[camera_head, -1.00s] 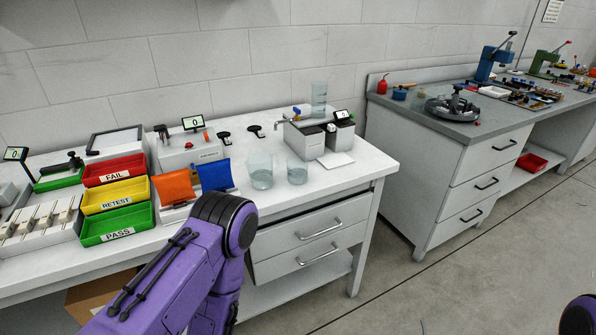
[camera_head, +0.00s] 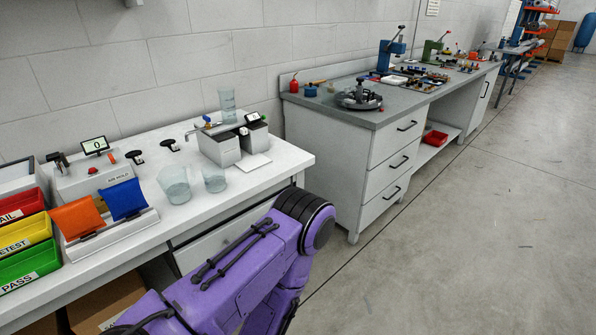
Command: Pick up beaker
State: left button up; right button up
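Two clear beakers stand upright on the white bench in the head view. The larger beaker (camera_head: 174,185) is on the left, and a smaller beaker (camera_head: 214,178) stands just to its right. A tall clear cylinder (camera_head: 227,105) stands farther back on a grey and white device. My purple arm reaches in from the bottom, in front of the bench and to the right of the beakers. No gripper shows in this view, so neither beaker is seen held.
The white bench (camera_head: 270,158) also carries red, yellow and green bins (camera_head: 28,268), orange and blue pouches (camera_head: 124,199) and a twin-tank device (camera_head: 222,148). A grey-topped drawer bench (camera_head: 340,110) stands to the right. The floor (camera_head: 450,230) at right is open.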

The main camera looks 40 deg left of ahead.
aim_at(215, 178)
jog(key=z, duration=0.5)
jog(key=i, duration=1.1)
jog(key=u, duration=2.75)
